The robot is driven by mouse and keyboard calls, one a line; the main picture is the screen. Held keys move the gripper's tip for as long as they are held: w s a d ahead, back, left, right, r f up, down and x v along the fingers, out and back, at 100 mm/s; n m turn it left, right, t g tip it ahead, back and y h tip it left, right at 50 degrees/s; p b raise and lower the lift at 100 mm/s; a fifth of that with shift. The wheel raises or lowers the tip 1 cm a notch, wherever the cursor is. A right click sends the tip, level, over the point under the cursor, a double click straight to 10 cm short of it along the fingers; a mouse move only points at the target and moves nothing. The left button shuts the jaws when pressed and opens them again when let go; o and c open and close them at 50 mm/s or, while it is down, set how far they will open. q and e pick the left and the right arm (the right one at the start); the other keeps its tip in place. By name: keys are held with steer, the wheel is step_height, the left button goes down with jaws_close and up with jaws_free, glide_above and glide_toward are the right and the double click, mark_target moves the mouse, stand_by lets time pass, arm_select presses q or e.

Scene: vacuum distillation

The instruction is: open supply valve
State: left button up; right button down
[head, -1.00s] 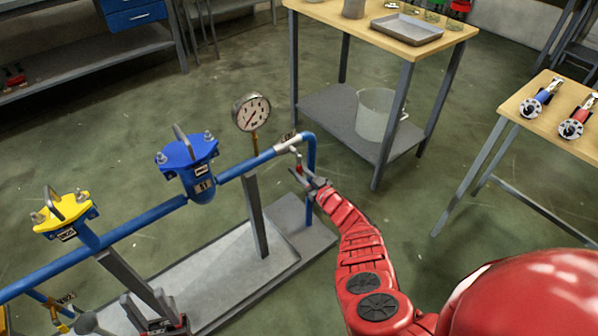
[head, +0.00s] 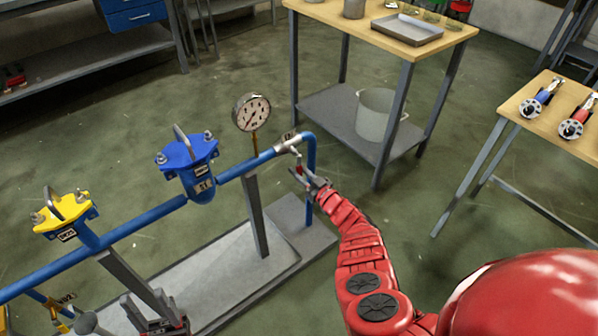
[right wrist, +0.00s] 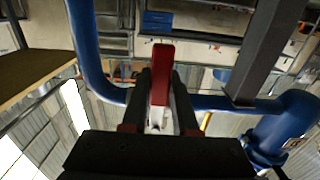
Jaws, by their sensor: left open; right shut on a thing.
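The supply valve is a small valve with a red lever (right wrist: 162,75) at the right end of the blue pipe (head: 150,215), just before the pipe bends down. My right gripper (head: 305,175) is shut on the red lever. In the right wrist view the lever stands upright between its two dark fingers (right wrist: 160,95), with the pale valve body (right wrist: 157,118) behind. In the head view the fingers partly cover the lever. My left gripper (head: 155,318) is open, low at the bottom left by the pipe stand.
A round gauge (head: 251,112), a blue filter housing (head: 190,160) and a yellow one (head: 64,215) sit along the pipe. Grey posts hold it above a grey base (head: 235,268). A table (head: 400,45) with a bucket (head: 380,115) on its lower shelf stands behind.

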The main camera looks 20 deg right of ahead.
steer(key=shift+d, duration=0.15)
stand_by(0.5)
steer(key=w+d+r+n+b, duration=0.2)
steer(key=d+r+n+b, duration=0.3)
steer(key=n, duration=1)
steer(key=shift+w+d+r+n+b, duration=0.15)
steer(key=shift+d+r+n+b, duration=0.3)
steer(key=shift+b, duration=1.25)
steer(key=shift+d+f, duration=0.1)
steer(key=shift+f, duration=0.05)
steer(key=c, duration=0.7)
jaws_free()
